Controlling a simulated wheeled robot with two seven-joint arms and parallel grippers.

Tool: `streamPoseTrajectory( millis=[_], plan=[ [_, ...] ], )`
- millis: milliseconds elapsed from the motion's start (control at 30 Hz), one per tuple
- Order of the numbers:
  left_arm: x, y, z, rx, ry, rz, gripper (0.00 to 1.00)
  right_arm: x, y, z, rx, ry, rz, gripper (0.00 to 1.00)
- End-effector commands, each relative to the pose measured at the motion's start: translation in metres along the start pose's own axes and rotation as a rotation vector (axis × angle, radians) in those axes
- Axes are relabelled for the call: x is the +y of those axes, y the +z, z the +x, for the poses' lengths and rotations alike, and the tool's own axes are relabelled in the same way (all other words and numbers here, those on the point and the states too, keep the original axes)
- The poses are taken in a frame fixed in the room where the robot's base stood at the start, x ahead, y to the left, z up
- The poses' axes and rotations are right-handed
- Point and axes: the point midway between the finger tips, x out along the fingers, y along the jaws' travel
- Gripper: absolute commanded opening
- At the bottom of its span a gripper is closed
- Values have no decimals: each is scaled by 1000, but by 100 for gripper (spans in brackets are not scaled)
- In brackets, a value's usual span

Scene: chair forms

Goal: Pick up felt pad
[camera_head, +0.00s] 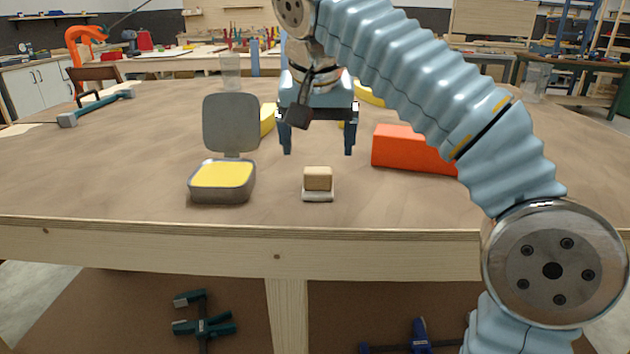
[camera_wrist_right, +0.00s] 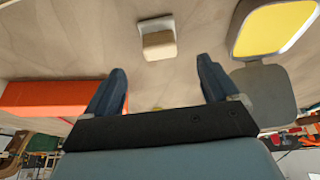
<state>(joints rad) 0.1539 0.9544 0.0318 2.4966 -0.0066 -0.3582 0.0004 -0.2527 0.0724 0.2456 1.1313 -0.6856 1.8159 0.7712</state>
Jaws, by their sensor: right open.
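A small tan block (camera_head: 318,178) with a pale whitish pad (camera_head: 318,196) at its base sits near the table's front edge. I take the pale pad for the felt pad, but cannot tell for sure. In the right wrist view the tan block (camera_wrist_right: 158,45) and the pale piece (camera_wrist_right: 155,25) lie beyond the fingertips. My right gripper (camera_head: 318,150) is open and empty, above and behind the block, fingers pointing down. In the wrist view its fingers (camera_wrist_right: 162,77) are spread wide, apart from the block. My left gripper is not in view.
A small grey chair form with a yellow seat (camera_head: 222,174) and upright grey back (camera_head: 230,121) stands left of the block. An orange-red block (camera_head: 410,149) lies to the right. Yellow pieces (camera_head: 268,118) are behind the gripper.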

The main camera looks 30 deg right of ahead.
Motion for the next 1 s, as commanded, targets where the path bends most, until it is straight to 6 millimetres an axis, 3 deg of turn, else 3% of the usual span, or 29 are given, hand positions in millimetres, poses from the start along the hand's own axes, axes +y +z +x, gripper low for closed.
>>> streamPoseTrajectory(
  millis=[100, 333, 600, 867, 1000],
  plan=[
    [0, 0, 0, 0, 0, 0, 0, 1, 0, 22, -1, 2, 1, 88],
    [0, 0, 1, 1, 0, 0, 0, 0, 1, 42, -2, 0, 0, 88],
    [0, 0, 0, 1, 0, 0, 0, 0, 2, 82, -2, 0, 1, 88],
    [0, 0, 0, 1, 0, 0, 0, 0, 1, 87, -1, -2, 1, 88],
    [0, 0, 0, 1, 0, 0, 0, 0, 1, 86, -1, -2, 0, 70]
  ],
)
